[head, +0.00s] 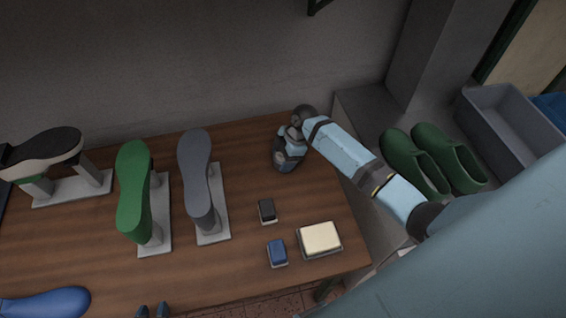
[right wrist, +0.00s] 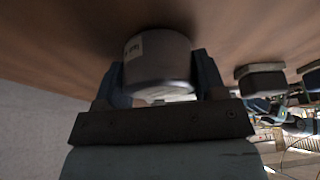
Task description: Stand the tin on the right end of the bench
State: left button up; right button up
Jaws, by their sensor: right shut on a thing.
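The tin (right wrist: 158,62) is a grey, round can with a pale label, seen in the right wrist view between the two fingers of my right gripper. My right gripper (right wrist: 160,82) is shut on it, close to the brown bench top; I cannot tell whether the tin touches the wood. In the head view my right gripper (head: 283,158) is over the back right part of the bench (head: 330,190) and largely hides the tin. My left gripper (head: 152,311) shows only as two dark fingertips, apart, at the bottom edge of the head view.
Grey (head: 197,175) and green (head: 133,195) lasts stand to the left. Green clogs (head: 435,158) and a grey bin (head: 505,125) are beyond the right edge.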

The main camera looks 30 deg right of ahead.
pick_arm(q)
jog(key=shift+w+d, duration=0.2)
pick_arm(e)
jog(key=shift+f, duration=0.1)
pick_arm(q)
jog(key=shift+w+r, duration=0.1)
jog(key=shift+r, duration=0.1)
pick_arm(e)
jog(key=shift+f, duration=0.1)
jog(key=o, duration=1)
pick_arm(q)
jog(key=shift+a, duration=0.1)
jog(key=shift+f, duration=0.1)
